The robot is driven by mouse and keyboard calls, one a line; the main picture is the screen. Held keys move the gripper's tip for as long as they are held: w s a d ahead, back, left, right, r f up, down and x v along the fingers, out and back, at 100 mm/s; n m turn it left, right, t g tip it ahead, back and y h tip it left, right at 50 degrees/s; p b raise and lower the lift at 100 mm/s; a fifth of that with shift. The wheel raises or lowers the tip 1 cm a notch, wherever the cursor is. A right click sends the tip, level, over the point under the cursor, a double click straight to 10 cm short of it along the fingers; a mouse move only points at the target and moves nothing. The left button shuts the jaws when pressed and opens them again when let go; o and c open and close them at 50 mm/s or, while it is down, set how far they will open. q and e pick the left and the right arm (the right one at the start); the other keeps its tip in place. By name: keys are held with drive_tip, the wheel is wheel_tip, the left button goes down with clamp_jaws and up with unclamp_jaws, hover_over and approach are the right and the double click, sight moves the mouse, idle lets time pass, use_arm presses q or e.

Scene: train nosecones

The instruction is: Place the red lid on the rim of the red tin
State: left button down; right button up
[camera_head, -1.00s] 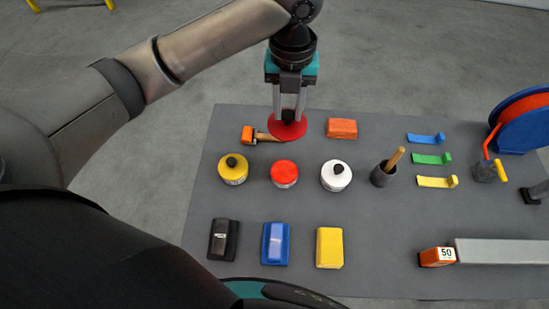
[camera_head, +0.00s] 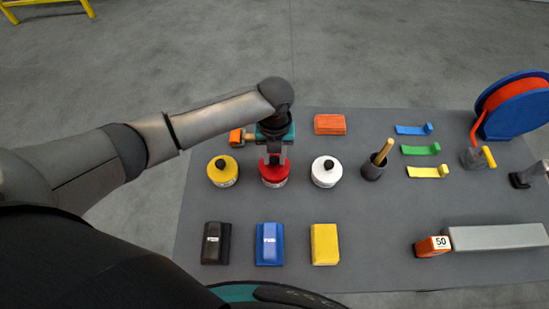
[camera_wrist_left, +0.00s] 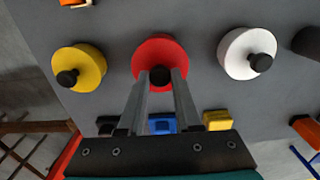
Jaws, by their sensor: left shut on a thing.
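The red lid (camera_wrist_left: 160,52) is a round disc with a dark knob. My left gripper (camera_wrist_left: 161,80) is shut on that knob. In the head view the gripper (camera_head: 273,163) points down, with the lid (camera_head: 273,169) right over the red tin (camera_head: 274,182). The tin stands between the yellow tin and the white tin, and its top is hidden under the lid and fingers. I cannot tell whether the lid touches the rim all round. My right gripper is not in view.
A yellow tin (camera_head: 223,172) with a black knob stands just left, and a white tin (camera_head: 326,171) just right. A dark cup (camera_head: 373,171) with a wooden handle is farther right. Black, blue and yellow blocks lie in front. The grey table (camera_head: 370,225) has free room at right of these.

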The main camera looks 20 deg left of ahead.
sight(275, 160)
use_arm(q)
drive_tip(key=shift+f, duration=0.8)
drive_tip(key=shift+f, duration=0.15)
drive_tip(key=c, duration=0.6)
unclamp_jaws()
wheel_tip(275, 160, up, 12)
drive_tip(key=shift+r+p, duration=0.2)
drive_tip(key=shift+p, duration=0.25)
drive_tip(key=shift+d, duration=0.1)
